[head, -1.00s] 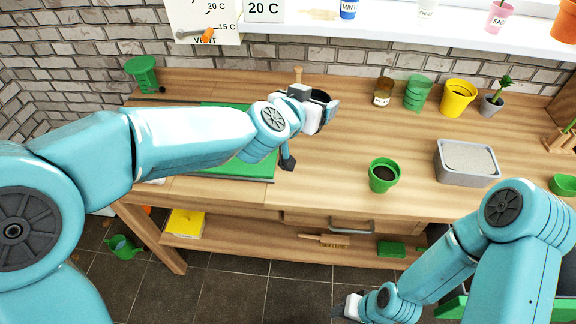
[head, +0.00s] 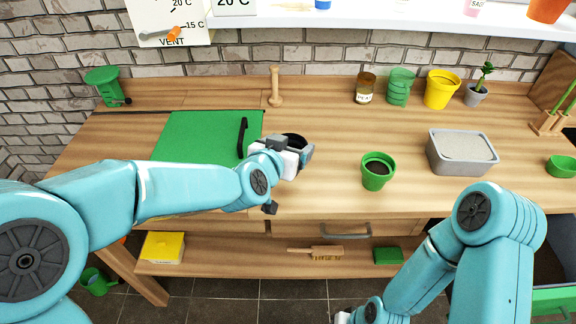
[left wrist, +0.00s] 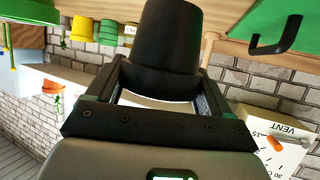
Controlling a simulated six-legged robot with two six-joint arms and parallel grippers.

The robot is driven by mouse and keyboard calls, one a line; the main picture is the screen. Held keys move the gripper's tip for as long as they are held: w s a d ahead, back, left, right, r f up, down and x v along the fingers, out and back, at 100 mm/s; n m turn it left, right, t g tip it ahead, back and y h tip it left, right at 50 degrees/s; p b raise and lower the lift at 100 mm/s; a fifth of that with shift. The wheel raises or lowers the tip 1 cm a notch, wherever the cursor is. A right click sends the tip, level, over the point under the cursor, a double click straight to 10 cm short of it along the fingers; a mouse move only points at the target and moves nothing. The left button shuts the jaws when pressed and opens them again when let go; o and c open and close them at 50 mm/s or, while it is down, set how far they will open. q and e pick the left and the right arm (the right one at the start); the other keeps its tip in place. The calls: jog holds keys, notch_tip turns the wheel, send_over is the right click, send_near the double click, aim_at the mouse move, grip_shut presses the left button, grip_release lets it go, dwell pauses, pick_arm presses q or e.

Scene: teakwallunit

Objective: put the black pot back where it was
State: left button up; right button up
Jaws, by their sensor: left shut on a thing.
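The black pot (head: 296,139) is held in my left gripper (head: 296,153), above the wooden bench right of the green panel. In the head view only its dark rim and opening show behind the fingers. In the left wrist view the black pot (left wrist: 168,38) fills the top middle, between the gripper's jaws. My left gripper is shut on it. The bench below is partly hidden by my arm, and I cannot tell the pot's height above it. Of my right gripper only a pale bit (head: 342,317) shows at the bottom edge; its fingers are out of frame.
A green panel (head: 195,135) with a black handle (head: 242,137) lies left of the pot. A wooden peg (head: 275,88) stands behind. A green pot with soil (head: 377,172) and a grey tub (head: 461,150) stand right. A brown jar (head: 365,89), green pots (head: 399,88) and yellow pot (head: 441,90) line the back.

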pick_arm(q)
notch_tip(320, 180, down, 4)
jog(key=shift+w+f+b, duration=0.15)
jog(key=shift+f+b, duration=0.05)
jog(key=shift+b, duration=0.25)
jog(key=shift+r, duration=0.1)
jog(key=shift+a, duration=0.1)
jog(key=shift+f, duration=0.25)
jog(key=o, duration=0.9)
jog(key=shift+o, duration=0.2)
jog(key=shift+r, duration=0.1)
jog(key=shift+r, duration=0.1)
